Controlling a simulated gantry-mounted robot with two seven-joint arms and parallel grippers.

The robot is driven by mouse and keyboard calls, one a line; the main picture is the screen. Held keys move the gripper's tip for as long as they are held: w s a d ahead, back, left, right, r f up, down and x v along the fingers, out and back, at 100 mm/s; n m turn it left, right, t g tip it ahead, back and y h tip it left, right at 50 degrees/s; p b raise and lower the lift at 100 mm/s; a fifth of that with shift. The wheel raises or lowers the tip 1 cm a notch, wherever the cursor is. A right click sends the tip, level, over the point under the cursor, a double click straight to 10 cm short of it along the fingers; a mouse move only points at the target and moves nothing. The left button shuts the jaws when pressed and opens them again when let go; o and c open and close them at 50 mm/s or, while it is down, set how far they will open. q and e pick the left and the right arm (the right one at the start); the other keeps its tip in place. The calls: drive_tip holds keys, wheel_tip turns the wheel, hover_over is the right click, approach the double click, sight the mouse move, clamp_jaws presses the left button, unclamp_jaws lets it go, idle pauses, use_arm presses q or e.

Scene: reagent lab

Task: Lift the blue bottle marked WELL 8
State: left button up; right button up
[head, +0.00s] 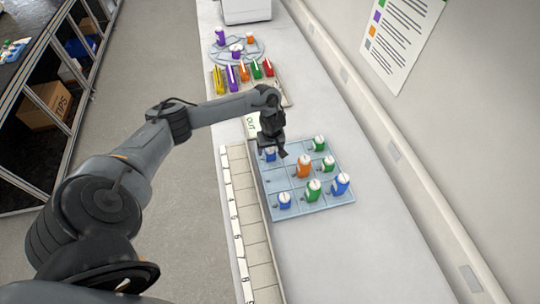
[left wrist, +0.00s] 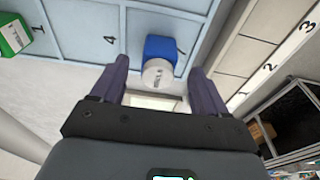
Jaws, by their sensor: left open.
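My left gripper (head: 271,152) hangs over the far-left corner of the light blue gridded tray (head: 320,207). It is open. A blue bottle (head: 270,156) stands there, partly hidden by the gripper. In the left wrist view the blue bottle (left wrist: 161,48) with its white cap lies between and a little beyond the open fingers (left wrist: 158,70), apart from them. Its cap has dark print too small to read. Two more blue bottles stand in the tray, one at the near left (head: 284,201) and one at the right (head: 340,184). No label reads clearly as WELL 8.
Green bottles (head: 314,190) and an orange bottle (head: 304,166) share the tray. A numbered row of empty compartments (head: 257,253) runs along its left. Behind are a sign reading OUT (head: 251,125), a rack of coloured items (head: 244,73) and a round bottle stand (head: 237,51). The wall is right.

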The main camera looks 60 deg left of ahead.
sight(270, 149)
use_arm(q)
drive_tip(key=shift+w+a+f+b, duration=0.1)
drive_tip(key=shift+a+f, duration=0.05)
drive_tip(key=shift+f, duration=0.55)
drive_tip(key=shift+w+a+f+b, duration=0.1)
drive_tip(key=shift+a+f, duration=0.05)
drive_tip(key=shift+f, duration=0.6)
drive_tip(key=shift+a+f+b, duration=0.1)
drive_tip(key=shift+a+f, duration=0.05)
drive_tip(key=shift+f, duration=0.55)
drive_tip(key=shift+c, duration=0.3)
drive_tip(key=c, duration=1)
